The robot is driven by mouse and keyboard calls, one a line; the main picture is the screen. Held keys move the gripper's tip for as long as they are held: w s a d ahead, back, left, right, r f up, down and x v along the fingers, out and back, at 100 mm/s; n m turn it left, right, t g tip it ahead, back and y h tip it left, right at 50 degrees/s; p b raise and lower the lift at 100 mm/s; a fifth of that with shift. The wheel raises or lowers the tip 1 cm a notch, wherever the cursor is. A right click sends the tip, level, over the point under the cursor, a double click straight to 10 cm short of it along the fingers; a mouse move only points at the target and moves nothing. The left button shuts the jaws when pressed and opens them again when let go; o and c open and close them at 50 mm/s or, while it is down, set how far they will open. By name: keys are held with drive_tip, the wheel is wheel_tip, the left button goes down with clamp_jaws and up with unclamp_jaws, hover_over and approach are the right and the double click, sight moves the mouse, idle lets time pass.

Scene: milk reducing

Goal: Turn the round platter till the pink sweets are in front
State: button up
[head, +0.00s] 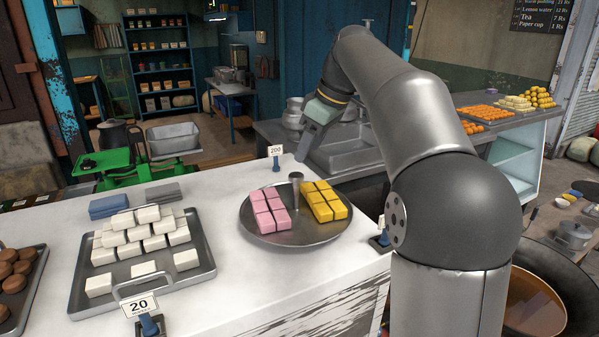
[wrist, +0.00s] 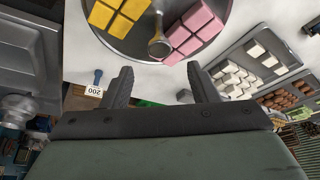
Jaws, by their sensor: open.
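The round platter (head: 298,236) is a metal dish on the white counter, with an upright metal knob (head: 296,190) at its middle. Pink sweets (head: 270,209) sit on its left half and yellow sweets (head: 324,202) on its right half in the head view. In the wrist view the platter (wrist: 158,55) is at the top, with the yellow sweets (wrist: 118,14) left of the knob (wrist: 158,46) and the pink sweets (wrist: 195,28) right. My gripper (wrist: 160,75) is open and empty, its two fingers apart from the platter. In the head view the gripper (head: 308,140) is behind the platter, above the counter's far edge.
A tray of white sweets (head: 78,290) stands left of the platter, with a "20" sign (head: 140,305) before it. A "200" sign (head: 275,151) stands behind the platter. A green scale (head: 105,163) is at the back left. Bare counter (head: 222,275) lies between tray and platter.

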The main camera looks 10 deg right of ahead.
sight(297, 175)
drive_tip(key=x, duration=0.7)
clamp_jaws()
